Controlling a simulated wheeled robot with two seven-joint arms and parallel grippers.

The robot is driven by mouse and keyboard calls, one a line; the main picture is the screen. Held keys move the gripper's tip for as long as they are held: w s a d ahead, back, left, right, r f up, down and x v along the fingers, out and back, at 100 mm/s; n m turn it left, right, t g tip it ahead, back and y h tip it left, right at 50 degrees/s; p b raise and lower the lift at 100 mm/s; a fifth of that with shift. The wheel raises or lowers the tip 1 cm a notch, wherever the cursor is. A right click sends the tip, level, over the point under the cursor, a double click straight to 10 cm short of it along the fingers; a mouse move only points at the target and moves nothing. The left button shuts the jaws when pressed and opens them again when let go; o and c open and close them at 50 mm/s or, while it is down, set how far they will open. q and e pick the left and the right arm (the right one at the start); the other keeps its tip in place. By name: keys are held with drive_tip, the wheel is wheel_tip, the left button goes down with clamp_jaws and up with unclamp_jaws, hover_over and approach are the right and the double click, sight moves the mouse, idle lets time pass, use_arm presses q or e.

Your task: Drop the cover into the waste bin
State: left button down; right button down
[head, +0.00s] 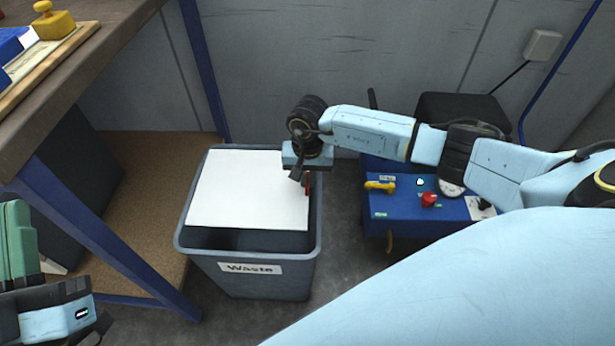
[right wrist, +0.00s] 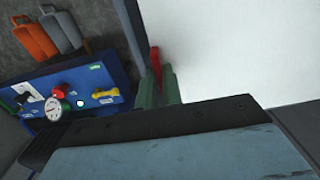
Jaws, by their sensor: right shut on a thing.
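The cover is a flat white sheet (head: 248,189) over the mouth of the grey waste bin (head: 217,262), which carries a "Waste" label. The sheet spans most of the opening, leaving a dark gap along the near side. My right gripper (head: 306,181) is shut on the cover at its right edge, above the bin's right side. In the right wrist view, the green and red fingertips (right wrist: 160,85) meet the edge of the white cover (right wrist: 235,50). Whether the sheet touches the bin rim is unclear. My left gripper (head: 60,318) is at the lower left, its fingers not clearly visible.
A blue box (head: 400,222) with a red knob, a yellow handle and a gauge stands right of the bin. A wooden workbench (head: 95,62) with blue legs is at the left. A grey wall (head: 270,60) stands behind the bin.

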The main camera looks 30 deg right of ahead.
drive_tip(key=c, duration=0.7)
unclamp_jaws()
idle(0.9)
